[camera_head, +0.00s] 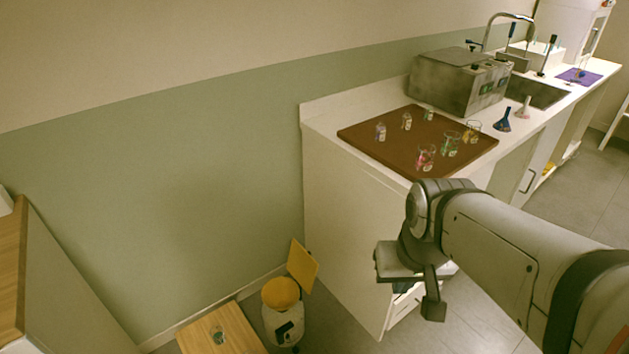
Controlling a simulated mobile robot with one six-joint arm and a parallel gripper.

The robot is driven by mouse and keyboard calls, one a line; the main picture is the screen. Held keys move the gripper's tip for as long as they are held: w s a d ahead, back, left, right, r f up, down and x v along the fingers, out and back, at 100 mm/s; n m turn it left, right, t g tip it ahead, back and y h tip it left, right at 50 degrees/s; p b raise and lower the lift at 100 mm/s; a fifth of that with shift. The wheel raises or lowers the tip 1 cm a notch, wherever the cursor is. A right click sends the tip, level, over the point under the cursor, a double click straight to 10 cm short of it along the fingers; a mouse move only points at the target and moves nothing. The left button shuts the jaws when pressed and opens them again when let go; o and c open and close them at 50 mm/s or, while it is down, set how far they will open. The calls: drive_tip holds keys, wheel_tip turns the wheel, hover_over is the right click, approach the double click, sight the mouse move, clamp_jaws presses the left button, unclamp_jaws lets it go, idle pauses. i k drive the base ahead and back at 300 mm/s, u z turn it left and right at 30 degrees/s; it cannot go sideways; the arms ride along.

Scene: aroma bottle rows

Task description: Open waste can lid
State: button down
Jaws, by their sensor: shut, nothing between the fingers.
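The waste can (283,325) is a pale container with a dark label, standing on the floor at the bottom centre, beside the counter's left end. Its top shows a round yellow part (281,292). My gripper (433,306) is right of the can, in front of the counter's end, and apart from the can and lid. It is shut and empty, pointing down.
A low wooden surface with a small glass (218,335) stands left of the can. The white counter (318,120) bears a brown tray (358,136) with several bottles and beakers, and a metal box (440,82). A wooden-topped cabinet (12,270) is far left.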

sight(301, 265)
drive_tip(key=z, duration=0.05)
drive_tip(key=i, duration=0.85)
drive_tip(key=u, duration=0.5)
